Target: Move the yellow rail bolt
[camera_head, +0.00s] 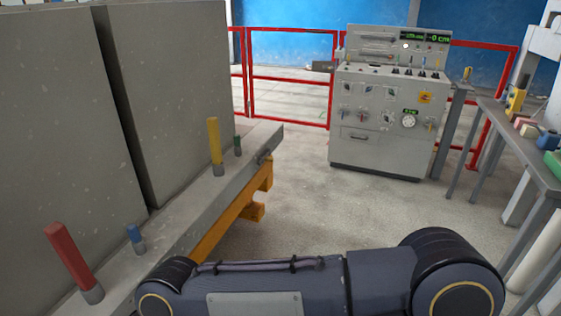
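The yellow rail bolt (214,142) is a tall yellow peg standing upright in a grey metal socket near the far end of the grey rail (188,208). A short green bolt (238,145) stands just right of it. A long red bolt (68,255), tilted to the left, and a short blue bolt (134,234) stand at the near end of the rail. One of my dark arms crosses the bottom of the head view. Neither of my grippers shows, and nothing touches the yellow bolt.
Large grey panels (168,90) rise directly behind the bolts. An orange bracket (236,212) sits under the rail. A grey control cabinet (385,110) stands at the back, before a red fence (290,82). A table (520,150) with tools is at right. The floor between is clear.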

